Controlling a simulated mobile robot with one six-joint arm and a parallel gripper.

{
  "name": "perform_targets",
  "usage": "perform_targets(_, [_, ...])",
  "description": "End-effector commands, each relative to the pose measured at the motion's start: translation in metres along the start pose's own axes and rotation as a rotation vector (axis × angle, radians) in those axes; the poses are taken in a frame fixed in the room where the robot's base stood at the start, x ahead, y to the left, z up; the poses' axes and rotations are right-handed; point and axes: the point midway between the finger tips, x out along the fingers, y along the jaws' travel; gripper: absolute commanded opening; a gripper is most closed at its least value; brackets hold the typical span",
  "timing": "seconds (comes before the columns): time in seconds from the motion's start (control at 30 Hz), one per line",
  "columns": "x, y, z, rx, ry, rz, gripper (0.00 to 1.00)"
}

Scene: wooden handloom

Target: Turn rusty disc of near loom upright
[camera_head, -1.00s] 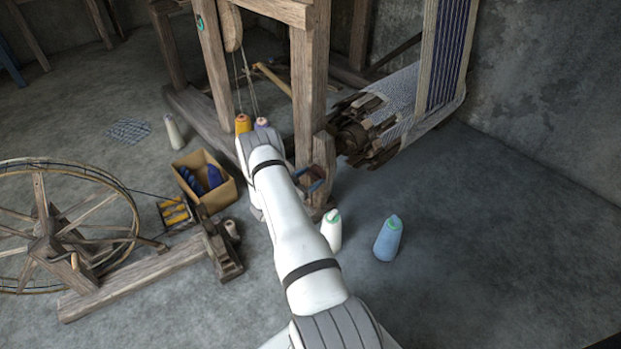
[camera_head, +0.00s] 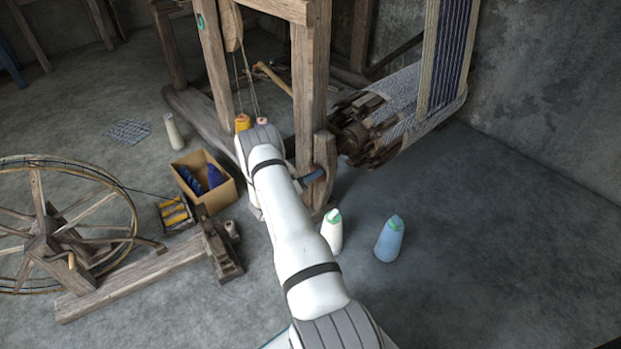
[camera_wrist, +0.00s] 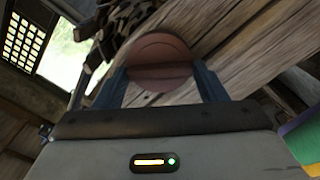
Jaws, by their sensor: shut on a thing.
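The rusty disc (camera_wrist: 162,47) is a round, reddish-brown piece at the top middle of the wrist view, against a weathered wooden beam (camera_wrist: 240,50). A straight line crosses its lower part. My gripper (camera_wrist: 160,80) is shut on the disc, with one dark blue finger on each side. In the head view my gripper (camera_head: 313,176) shows as a small blue part beside the foot of the near loom's post (camera_head: 309,95). The disc cannot be made out there, and my white arm covers part of that spot.
A cardboard box (camera_head: 222,196) and a spinning wheel (camera_head: 40,205) are at the left. The floor at the right is clear.

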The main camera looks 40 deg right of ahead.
Motion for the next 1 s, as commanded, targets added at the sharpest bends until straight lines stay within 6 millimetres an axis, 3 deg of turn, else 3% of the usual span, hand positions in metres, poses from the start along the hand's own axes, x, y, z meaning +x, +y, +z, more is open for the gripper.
perform_targets(0.6, [-0.0005,-0.0033,0.0003,-0.541,0.001,-0.002,0.43])
perform_targets(1.0, [-0.0004,-0.0039,0.0006,-0.716,0.002,-0.002,0.43])
